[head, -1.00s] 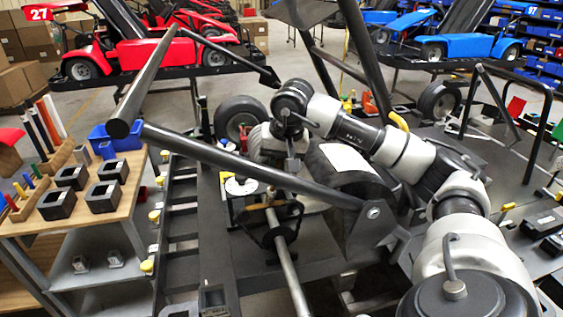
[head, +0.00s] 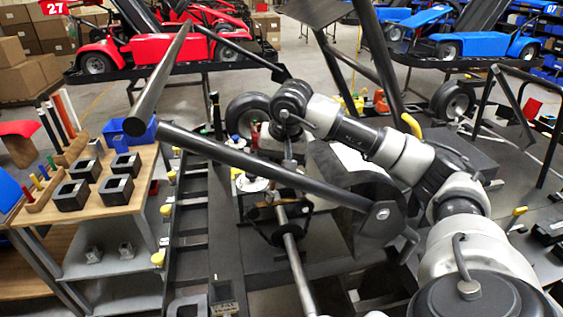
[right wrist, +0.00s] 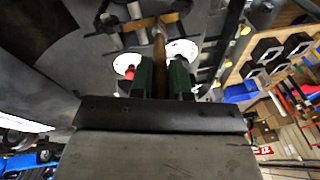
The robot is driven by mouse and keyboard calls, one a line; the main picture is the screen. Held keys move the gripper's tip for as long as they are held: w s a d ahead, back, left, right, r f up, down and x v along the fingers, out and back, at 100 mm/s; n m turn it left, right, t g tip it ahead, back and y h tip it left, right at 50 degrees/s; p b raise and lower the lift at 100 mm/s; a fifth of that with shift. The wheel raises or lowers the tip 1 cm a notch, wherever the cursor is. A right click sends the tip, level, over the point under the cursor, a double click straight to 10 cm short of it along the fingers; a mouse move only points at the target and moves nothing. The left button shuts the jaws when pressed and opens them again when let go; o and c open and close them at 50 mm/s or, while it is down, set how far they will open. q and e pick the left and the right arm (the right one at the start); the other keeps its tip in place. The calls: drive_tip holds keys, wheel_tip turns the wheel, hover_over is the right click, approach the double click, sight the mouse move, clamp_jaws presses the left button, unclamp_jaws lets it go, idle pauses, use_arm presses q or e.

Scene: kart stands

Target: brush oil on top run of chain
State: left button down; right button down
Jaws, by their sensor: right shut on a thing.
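My right gripper (right wrist: 160,65) shows in the right wrist view with two dark green fingers. They are shut on a slim brown handle, which I take to be the brush (right wrist: 159,50). The brush's far end meets a tan bar (right wrist: 135,25); whether they touch, I cannot tell. In the head view my right arm comes in from the right and its end hangs over a dark round sprocket-like part (head: 258,230) on a steel shaft (head: 297,270). A black tube partly hides this spot. I cannot make out the chain or its top run clearly. My left gripper is not in view.
A thick black frame tube (head: 250,167) crosses in front of the work spot. White discs (head: 250,183) lie beside it. A wooden-topped bench (head: 135,205) with black blocks and a blue bin (head: 130,131) stands at left. Red and blue karts stand behind.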

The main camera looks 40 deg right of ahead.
drive_tip(key=shift+w+a, duration=0.1)
drive_tip(key=shift+a, duration=0.1)
drive_tip(key=shift+w+a, duration=0.15)
drive_tip(key=shift+a, duration=0.25)
drive_tip(key=shift+w+a, duration=0.3)
drive_tip(key=shift+a, duration=0.15)
drive_tip(key=shift+w+a, duration=0.15)
drive_tip(key=shift+a, duration=0.15)
drive_tip(key=shift+p, duration=0.3)
